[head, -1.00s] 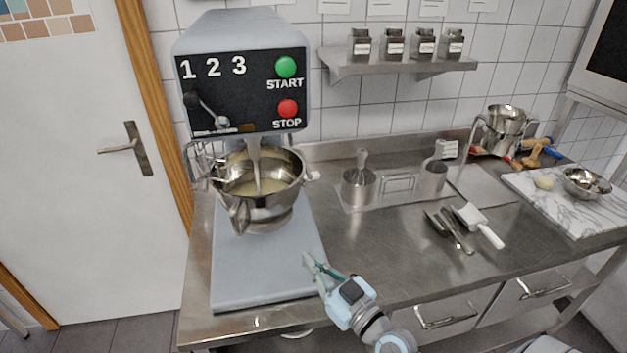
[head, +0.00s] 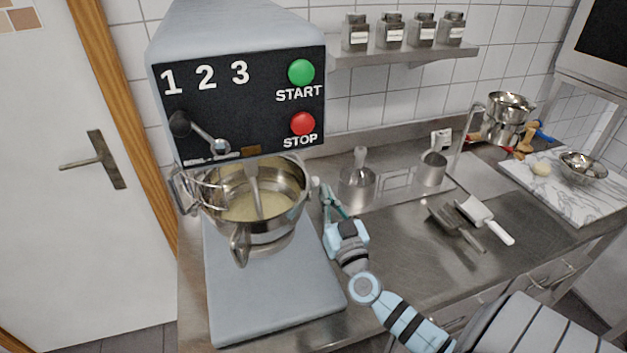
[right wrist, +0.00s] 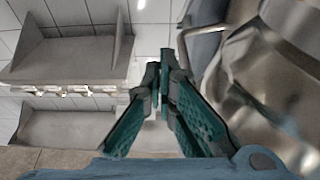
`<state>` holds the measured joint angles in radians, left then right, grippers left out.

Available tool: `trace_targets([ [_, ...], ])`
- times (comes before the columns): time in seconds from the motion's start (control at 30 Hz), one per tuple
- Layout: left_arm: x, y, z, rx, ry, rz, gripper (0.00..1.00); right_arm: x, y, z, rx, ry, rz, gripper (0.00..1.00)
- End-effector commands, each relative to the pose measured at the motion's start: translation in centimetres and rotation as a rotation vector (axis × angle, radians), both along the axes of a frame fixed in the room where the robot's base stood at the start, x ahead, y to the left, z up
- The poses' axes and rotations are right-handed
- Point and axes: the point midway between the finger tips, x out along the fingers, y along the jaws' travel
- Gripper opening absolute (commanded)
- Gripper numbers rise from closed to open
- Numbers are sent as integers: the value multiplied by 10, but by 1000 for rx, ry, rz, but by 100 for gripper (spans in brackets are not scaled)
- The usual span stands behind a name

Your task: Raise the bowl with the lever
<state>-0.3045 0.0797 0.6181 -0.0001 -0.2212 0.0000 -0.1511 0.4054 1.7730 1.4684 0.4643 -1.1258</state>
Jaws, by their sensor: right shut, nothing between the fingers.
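The steel bowl (head: 262,228) with pale dough stands in the mixer (head: 235,60), the hook reaching into it. A small pale knob (head: 315,183), which looks like the lever's end, sticks out at the bowl's right. My right gripper (head: 327,190) is just right of this knob, shut and empty; I cannot tell if it touches. In the right wrist view its green fingers (right wrist: 162,75) are close together, the bowl (right wrist: 285,60) is at right, and a bent metal rod (right wrist: 205,24), possibly the lever, is beyond the fingertips. My left gripper is not in view.
A wire guard (head: 192,190) is at the bowl's left. The counter front between is clear.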

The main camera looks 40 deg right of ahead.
Motion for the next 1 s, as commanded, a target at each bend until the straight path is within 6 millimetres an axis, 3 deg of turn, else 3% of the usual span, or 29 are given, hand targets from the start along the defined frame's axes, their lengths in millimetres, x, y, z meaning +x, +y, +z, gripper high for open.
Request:
trace_targets([
  [0.13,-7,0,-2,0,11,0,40,31,-10,9,-1,-4,0,0],
  [0.3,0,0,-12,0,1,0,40,62,-21,11,1,-2,1,0],
  [0.4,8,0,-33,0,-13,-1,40,69,-23,-11,0,0,1,0],
  [0.5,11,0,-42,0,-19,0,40,74,-25,-20,1,0,1,0],
  [0.9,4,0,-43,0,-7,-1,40,77,-25,-19,-1,-1,2,0],
  [1.0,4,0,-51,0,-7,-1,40,78,-26,-24,-3,-8,2,0],
])
